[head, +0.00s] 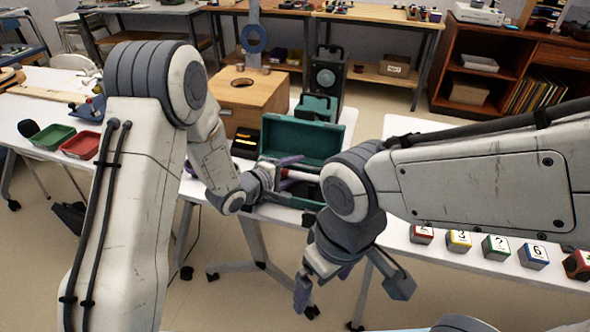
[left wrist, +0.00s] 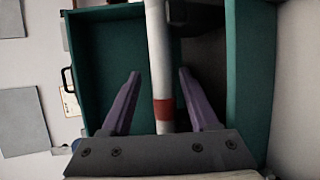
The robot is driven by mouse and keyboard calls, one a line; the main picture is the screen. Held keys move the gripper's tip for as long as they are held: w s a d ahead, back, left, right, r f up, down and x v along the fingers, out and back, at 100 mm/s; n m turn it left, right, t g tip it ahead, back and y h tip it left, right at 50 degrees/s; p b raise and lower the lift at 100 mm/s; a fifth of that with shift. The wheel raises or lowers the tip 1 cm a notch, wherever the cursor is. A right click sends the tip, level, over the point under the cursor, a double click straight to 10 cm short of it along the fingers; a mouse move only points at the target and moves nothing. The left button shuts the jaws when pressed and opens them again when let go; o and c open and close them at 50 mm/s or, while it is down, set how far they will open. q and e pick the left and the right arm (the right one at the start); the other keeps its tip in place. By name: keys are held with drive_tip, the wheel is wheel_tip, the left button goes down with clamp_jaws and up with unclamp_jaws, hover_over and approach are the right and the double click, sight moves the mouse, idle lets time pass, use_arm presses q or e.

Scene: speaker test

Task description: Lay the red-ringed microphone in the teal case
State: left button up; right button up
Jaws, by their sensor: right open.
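The teal case (head: 305,140) stands open on the white table, its lid raised at the back. It also fills much of the left wrist view (left wrist: 250,75). The red-ringed microphone (left wrist: 158,50) is a pale rod with a red band, seen within the case's outline. I cannot tell whether it rests on the case floor. My left gripper (head: 294,178) is at the case opening. Its two purple fingers (left wrist: 160,78) stand either side of the rod, with a gap on both sides. My right gripper (head: 350,287) is open and empty, low in front of the table.
A wooden box (head: 247,97) and a black speaker (head: 327,78) stand behind the case. Green (head: 53,137) and red (head: 80,145) trays lie on the left table. Several numbered blocks (head: 495,247) line the right table's front edge.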

use_arm(q)
drive_tip(key=shift+s+a+f, duration=0.15)
drive_tip(key=shift+s+f, duration=0.05)
drive_tip(key=shift+f, duration=0.15)
drive_tip(key=v, duration=0.7)
drive_tip(key=p+v, duration=0.1)
drive_tip(key=v, duration=0.2)
drive_tip(key=shift+r, duration=0.45)
